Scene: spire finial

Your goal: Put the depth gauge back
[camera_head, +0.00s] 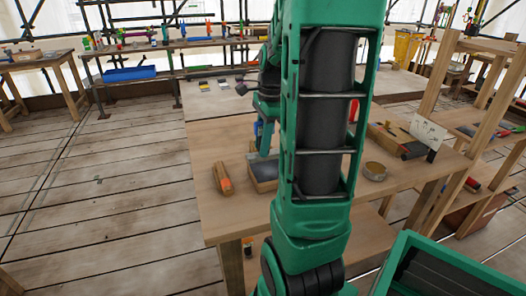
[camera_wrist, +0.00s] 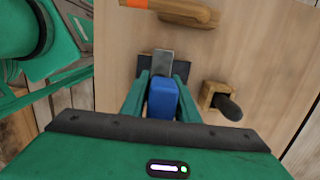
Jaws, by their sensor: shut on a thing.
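My gripper (camera_wrist: 163,85) is shut on a blue block with a grey metal end, which I take to be the depth gauge (camera_wrist: 163,98). The grey end points away from my wrist and overlaps a dark rectangular piece on the wooden table. I cannot tell whether it touches that piece. In the head view my gripper (camera_head: 264,140) is over the near table, partly hidden by my green arm, and a bit of the blue gauge (camera_head: 257,128) shows beside it. Below it is a wooden box with a dark grey top (camera_head: 264,170).
A wooden piece with an orange end (camera_head: 222,178) lies left of the box. In the wrist view, a small wooden block with a black cylinder (camera_wrist: 222,100) is right of my gripper. The table's front left is bare.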

